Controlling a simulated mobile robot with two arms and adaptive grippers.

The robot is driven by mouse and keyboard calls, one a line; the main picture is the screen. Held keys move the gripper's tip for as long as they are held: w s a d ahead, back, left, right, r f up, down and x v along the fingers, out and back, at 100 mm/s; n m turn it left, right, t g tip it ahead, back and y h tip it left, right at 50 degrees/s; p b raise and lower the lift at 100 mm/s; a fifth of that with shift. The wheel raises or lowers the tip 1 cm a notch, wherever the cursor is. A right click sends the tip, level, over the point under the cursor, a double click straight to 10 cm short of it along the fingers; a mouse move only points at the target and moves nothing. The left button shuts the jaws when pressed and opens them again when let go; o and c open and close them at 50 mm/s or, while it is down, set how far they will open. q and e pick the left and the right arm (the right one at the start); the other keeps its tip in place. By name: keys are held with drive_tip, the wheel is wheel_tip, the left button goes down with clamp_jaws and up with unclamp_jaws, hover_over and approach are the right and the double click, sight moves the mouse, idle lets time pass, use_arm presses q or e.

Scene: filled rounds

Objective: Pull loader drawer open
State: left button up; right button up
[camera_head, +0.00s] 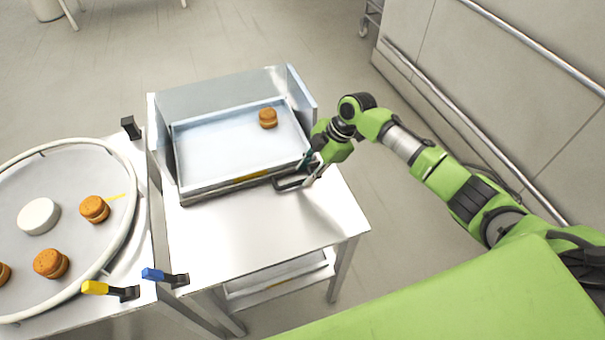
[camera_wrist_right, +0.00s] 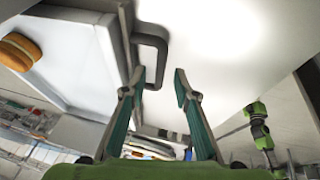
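The loader drawer (camera_head: 225,142) is a shallow, pale metal tray in an open-topped metal housing (camera_head: 222,92) on a steel table. One orange-brown round (camera_head: 268,118) sits in its back right part; a round (camera_wrist_right: 18,52) also shows at the left of the wrist view. A dark grey bar handle (camera_wrist_right: 152,42) stands out from the drawer's front, and in the head view it (camera_head: 288,184) is at the front right. My right gripper (camera_head: 314,172) is at the handle. In the wrist view its fingers (camera_wrist_right: 155,88) are apart, with the handle's near end between or just beyond them; contact is unclear.
A round, rimmed turntable (camera_head: 70,185) at left holds several rounds and a white disc (camera_head: 38,216). Yellow (camera_head: 95,288) and blue (camera_head: 152,274) levers stand at the front. The steel tabletop (camera_head: 260,225) before the drawer is clear. A wall with rails (camera_head: 500,80) is at right.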

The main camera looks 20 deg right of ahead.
sight(301, 182)
drive_tip(key=shift+x, duration=1.1)
use_arm(q)
drive_tip(key=shift+w+a+r, duration=0.15)
drive_tip(key=shift+a+r, duration=0.2)
drive_tip(key=shift+a, duration=0.2)
use_arm(e)
drive_tip(key=shift+a+f, duration=0.1)
drive_tip(key=shift+f, duration=0.3)
drive_tip(key=shift+c, duration=0.4)
drive_tip(key=c, duration=0.6)
use_arm(q)
drive_tip(key=shift+d, duration=0.3)
use_arm(e)
clamp_jaws()
use_arm(q)
drive_tip(key=shift+f, duration=0.1)
